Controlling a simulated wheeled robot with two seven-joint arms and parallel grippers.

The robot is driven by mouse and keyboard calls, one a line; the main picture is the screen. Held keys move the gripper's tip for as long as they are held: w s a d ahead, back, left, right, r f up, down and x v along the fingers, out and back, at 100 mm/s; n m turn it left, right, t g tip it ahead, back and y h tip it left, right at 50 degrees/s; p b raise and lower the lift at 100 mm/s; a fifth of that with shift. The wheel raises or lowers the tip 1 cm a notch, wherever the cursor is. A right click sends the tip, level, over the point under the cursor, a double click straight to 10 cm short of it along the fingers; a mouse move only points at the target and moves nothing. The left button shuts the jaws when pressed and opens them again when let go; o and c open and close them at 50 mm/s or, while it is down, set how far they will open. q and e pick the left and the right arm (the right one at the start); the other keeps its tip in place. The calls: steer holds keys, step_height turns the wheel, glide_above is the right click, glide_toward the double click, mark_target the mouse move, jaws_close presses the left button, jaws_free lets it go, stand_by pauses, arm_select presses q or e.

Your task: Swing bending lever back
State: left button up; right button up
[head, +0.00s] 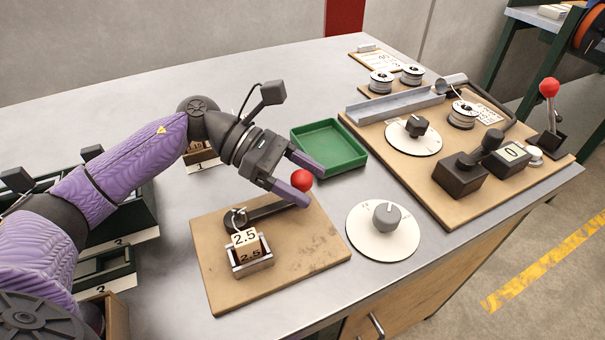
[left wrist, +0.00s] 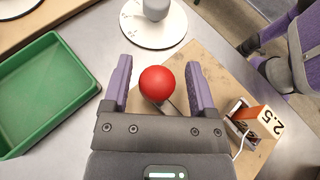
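The bending lever is a dark bar (head: 272,210) with a red ball knob (head: 302,180), pivoted on a wooden board (head: 318,240). The bar points right from its pivot. My left gripper (head: 305,184) is at the knob, with its purple fingers apart. In the left wrist view the red knob (left wrist: 157,83) lies between the two open fingers, with a gap visible on each side. A block marked 2.5 (head: 245,240) sits in a small metal holder on the board, in front of the pivot. My right gripper is not in view.
A green tray (head: 358,158) stands just behind the gripper. A white dial with a grey knob (head: 386,214) lies right of the board. Another wooden board (head: 425,192) at right carries spools, a dial and a counter box. Dark green bins (head: 122,262) stand at left.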

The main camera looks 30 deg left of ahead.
arm_select(q)
steer(key=shift+r, duration=0.1)
steer(key=v, duration=1)
steer(key=shift+p, duration=0.4)
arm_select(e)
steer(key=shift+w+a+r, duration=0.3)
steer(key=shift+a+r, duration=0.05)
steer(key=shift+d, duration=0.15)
